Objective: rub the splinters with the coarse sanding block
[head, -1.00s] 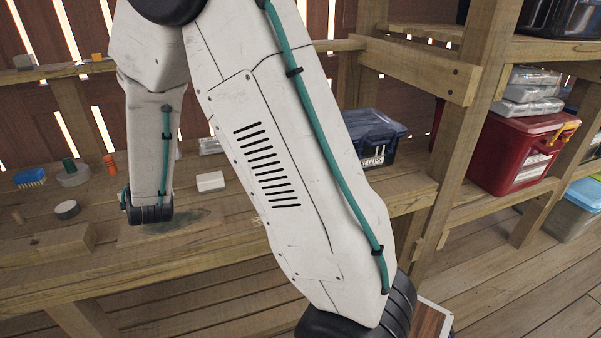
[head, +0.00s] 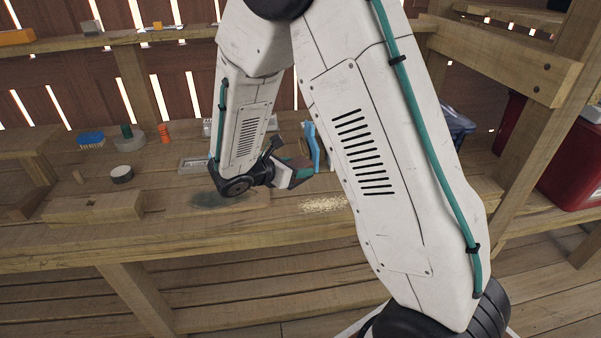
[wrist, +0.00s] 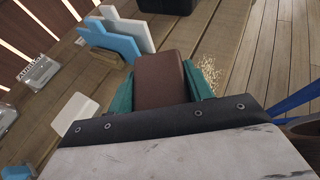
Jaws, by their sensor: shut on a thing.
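My gripper (head: 302,176) is over the workbench, partly behind my own arm in the head view. In the wrist view, its teal fingers (wrist: 163,90) are shut on a brown block (wrist: 161,75), which I take for the coarse sanding block. Its working face is hidden, and its grit cannot be read. The splinters are a pale, crumbly patch (head: 323,204) on the bench near the front edge, partly covered by my arm. They also show in the wrist view (wrist: 208,66), beside the block. The block appears apart from the patch.
Light blue upright pieces (wrist: 110,42) stand close to my gripper. A dark stain (head: 218,199) marks a board on the bench. A blue brush (head: 91,139), an orange coil (head: 164,133) and a round tin (head: 121,174) lie left. A red bin (head: 575,165) is at right.

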